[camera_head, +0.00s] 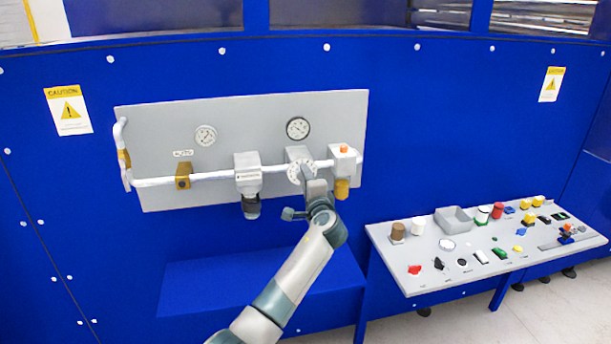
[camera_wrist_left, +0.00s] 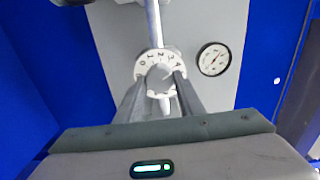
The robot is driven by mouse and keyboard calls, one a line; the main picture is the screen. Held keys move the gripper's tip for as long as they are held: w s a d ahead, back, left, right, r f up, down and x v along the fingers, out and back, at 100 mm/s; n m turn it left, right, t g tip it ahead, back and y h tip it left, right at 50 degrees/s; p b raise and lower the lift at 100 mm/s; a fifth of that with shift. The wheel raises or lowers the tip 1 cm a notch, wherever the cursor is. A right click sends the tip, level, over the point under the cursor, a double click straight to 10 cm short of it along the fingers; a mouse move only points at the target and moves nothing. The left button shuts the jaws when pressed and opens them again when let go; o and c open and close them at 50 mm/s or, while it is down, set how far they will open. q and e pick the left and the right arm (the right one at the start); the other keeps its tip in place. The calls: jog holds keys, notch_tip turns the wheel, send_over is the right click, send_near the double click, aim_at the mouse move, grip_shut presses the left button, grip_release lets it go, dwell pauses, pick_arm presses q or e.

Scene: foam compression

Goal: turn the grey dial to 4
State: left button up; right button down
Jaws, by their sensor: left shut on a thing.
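The grey dial (camera_wrist_left: 159,72) sits in front of a white ring with dark marks (camera_wrist_left: 155,54) in the left wrist view. In the head view the white dial ring (camera_head: 296,171) shows on the pipe, partly hidden by my gripper. My left gripper (camera_head: 312,184) reaches it from below. In the left wrist view its two fingers (camera_wrist_left: 160,84) stand on either side of the dial and are shut on it. The marks are too small to read surely, and I cannot tell which number the dial points to. My right gripper is in neither view.
A white pipe (camera_head: 214,176) crosses the grey panel (camera_head: 150,130), with a boxy fitting (camera_head: 247,172) left of the dial and an orange-topped fitting (camera_head: 344,160) right of it. Two gauges sit above, one nearer (camera_head: 298,128). A control desk (camera_head: 440,272) stands right.

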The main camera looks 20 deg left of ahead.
pick_arm(q)
jog(key=shift+f+m, duration=0.1)
jog(key=shift+m, duration=0.3)
jog(key=o, duration=1.1)
jog(key=shift+c, duration=0.2)
jog(key=shift+s+d, duration=0.1)
jog(key=b+v, duration=0.4)
jog(key=v, duration=1.3)
